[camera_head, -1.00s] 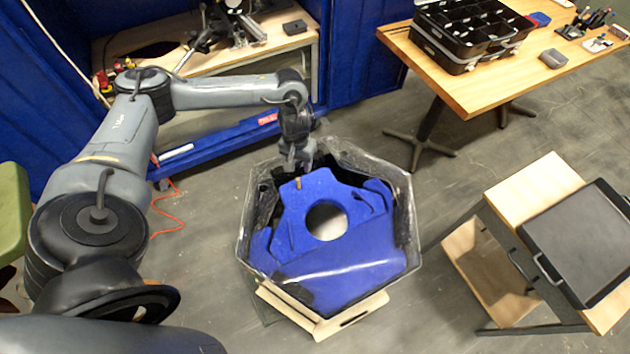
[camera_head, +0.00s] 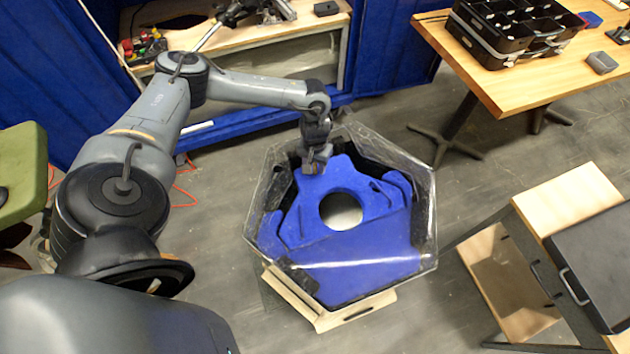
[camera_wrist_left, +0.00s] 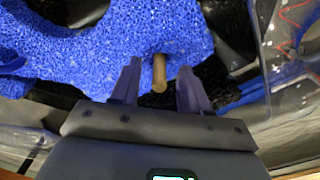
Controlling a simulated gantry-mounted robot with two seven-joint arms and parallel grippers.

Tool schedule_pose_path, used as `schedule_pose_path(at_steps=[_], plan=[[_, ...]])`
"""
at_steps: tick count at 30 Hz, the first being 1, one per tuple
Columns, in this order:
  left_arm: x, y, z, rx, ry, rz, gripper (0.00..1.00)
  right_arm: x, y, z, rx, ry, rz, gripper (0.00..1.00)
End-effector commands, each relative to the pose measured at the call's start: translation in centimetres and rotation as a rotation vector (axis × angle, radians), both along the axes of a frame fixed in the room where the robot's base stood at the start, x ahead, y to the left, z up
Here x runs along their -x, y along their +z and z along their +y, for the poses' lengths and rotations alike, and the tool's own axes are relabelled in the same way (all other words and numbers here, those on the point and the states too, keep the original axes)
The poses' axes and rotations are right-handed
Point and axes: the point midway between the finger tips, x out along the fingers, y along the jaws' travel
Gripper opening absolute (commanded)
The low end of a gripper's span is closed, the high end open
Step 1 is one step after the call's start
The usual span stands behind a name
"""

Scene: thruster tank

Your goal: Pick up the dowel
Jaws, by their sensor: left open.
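The dowel (camera_wrist_left: 160,74) is a short tan wooden peg. In the left wrist view it stands at the edge of the blue foam and lies between the two fingers of my left gripper (camera_wrist_left: 158,80). The gripper is open, with a visible gap on each side of the dowel. In the head view my left gripper (camera_head: 315,168) is at the upper left corner of the blue foam (camera_head: 370,192), inside the clear tank, and the dowel is hard to make out there. My right gripper is not in view.
The clear many-sided tank (camera_head: 432,215) has raised walls around the foam. A round hole (camera_head: 341,211) opens in the foam's middle. A wooden table (camera_head: 505,85) with black bins (camera_head: 505,35) stands at upper right, and a cart (camera_head: 590,200) at lower right.

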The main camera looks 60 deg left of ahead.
Motion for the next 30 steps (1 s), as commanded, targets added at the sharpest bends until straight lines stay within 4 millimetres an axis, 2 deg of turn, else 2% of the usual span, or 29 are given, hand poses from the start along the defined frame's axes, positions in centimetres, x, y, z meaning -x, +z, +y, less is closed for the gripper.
schedule_pose_path(at_steps=[1, 4, 13, 22, 30], plan=[[-0.08, -0.82, -0.02, 0.0, 0.001, -0.001, 0.46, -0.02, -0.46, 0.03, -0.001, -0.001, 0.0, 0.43], [-0.05, -1.55, -0.02, 0.001, 0.0, -0.001, 0.46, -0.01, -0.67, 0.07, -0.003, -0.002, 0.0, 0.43], [-0.06, -1.77, 0.0, 0.0, 0.001, -0.001, 0.46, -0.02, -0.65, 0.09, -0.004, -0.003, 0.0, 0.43], [-0.04, -1.77, 0.02, 0.001, 0.001, -0.001, 0.01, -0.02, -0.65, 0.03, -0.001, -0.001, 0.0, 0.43], [-0.03, -1.77, 0.01, 0.001, 0.001, -0.001, 0.0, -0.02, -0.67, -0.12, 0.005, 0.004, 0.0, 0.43]])
